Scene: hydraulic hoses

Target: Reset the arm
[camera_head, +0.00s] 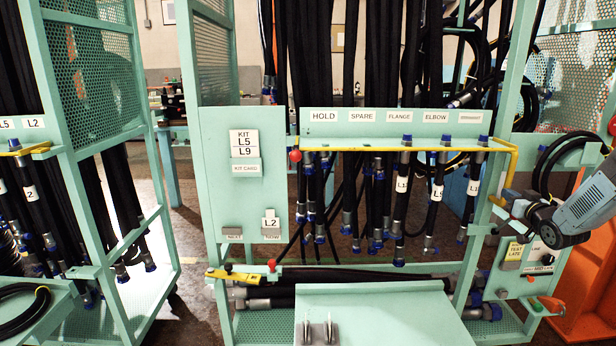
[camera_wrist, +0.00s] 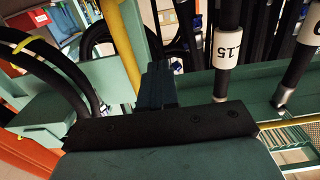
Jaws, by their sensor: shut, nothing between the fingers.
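My gripper (camera_head: 497,201) is at the right of the head view, near the right end of the yellow rail (camera_head: 512,165) on the hose rack. In the wrist view its dark fingers (camera_wrist: 158,84) are together with nothing between them. A black hose with an upside-down white L15 label (camera_wrist: 227,48) hangs to the right of the fingers, apart from them. My grey arm (camera_head: 588,208) reaches in from the right edge of the head view.
Several labelled hoses (camera_head: 437,192) hang below the HOLD-to-ELBOW sign strip. A looped black hose (camera_head: 556,160) lies close above my wrist; black hoses (camera_wrist: 40,70) also show at the wrist view's left. A green bench (camera_head: 385,312) stands in front, and an orange bin (camera_head: 590,290) at right.

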